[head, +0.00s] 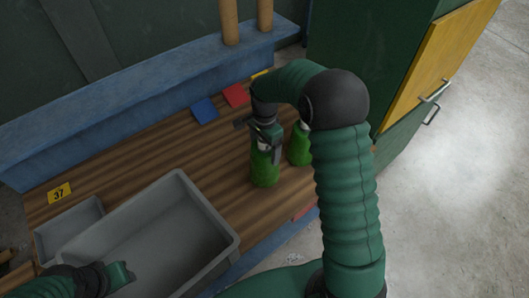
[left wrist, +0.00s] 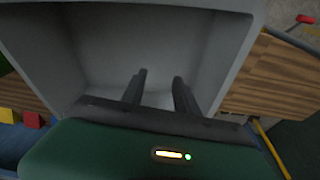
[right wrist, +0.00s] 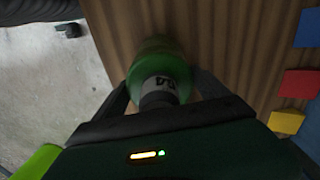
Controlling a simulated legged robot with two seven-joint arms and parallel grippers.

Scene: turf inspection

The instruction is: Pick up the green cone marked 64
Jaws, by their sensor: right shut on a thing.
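The green cone marked 64 (right wrist: 160,62) is between the fingers of my right gripper (right wrist: 165,88), its white label showing in the right wrist view. In the head view my right gripper (head: 264,138) is shut around the top of this green cone (head: 265,170). The cone is upright over the wooden table; I cannot tell whether its base touches. A second green cone (head: 299,148) stands just to its right, partly hidden by my right arm. My left gripper (left wrist: 158,78) is open and empty over the grey bin; it also shows in the head view (head: 118,275).
The grey bin (head: 228,243) and a smaller grey tray (head: 50,240) are at the left, near a yellow card marked 37 (head: 59,193). A green cabinet (head: 390,50) stands at the right.

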